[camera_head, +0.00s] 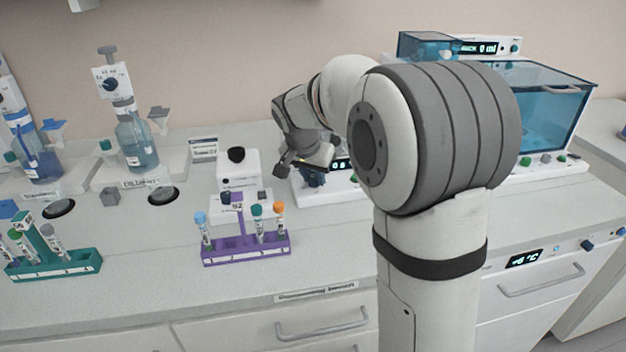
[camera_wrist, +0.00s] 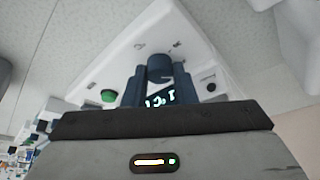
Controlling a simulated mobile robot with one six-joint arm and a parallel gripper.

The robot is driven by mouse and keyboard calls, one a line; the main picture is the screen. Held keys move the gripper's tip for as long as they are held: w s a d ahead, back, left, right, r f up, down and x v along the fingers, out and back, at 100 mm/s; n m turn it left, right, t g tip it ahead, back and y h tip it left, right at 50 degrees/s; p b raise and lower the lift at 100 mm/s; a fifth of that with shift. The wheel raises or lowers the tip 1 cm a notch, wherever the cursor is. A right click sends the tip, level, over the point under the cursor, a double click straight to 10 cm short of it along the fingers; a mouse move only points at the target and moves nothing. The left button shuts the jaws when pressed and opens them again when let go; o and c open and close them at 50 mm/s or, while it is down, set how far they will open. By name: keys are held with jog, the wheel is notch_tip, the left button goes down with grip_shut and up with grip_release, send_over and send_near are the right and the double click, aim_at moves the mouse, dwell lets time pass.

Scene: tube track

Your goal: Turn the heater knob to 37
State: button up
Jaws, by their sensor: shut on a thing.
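The heater is a white panel-like device (camera_wrist: 120,60) that fills the middle of the wrist view. In the head view its white base (camera_head: 345,190) shows partly behind my arm. The dark blue heater knob (camera_wrist: 159,66) stands on its top face. My gripper (camera_wrist: 160,76) is shut on the knob, with one dark finger on each side. In the head view my gripper (camera_head: 314,178) points down at the device. A lit display (camera_wrist: 160,98) sits just by the knob; the fingers and gripper body partly cover it, and I cannot read its number surely.
A green button (camera_wrist: 108,96) and a small dark fitting (camera_wrist: 210,87) flank the display. A purple tube rack (camera_head: 246,250) and a white device with a black knob (camera_head: 237,155) stand to the left. A blue-walled bath (camera_head: 555,105) stands at the right.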

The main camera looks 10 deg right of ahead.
aim_at(306, 193)
jog(key=shift+m, duration=0.6)
jog(key=o, duration=1)
jog(key=v, duration=0.6)
jog(key=shift+a+r, duration=0.3)
jog(key=shift+r, duration=0.1)
jog(key=shift+s+a+r, duration=0.1)
jog(key=shift+r, duration=0.35)
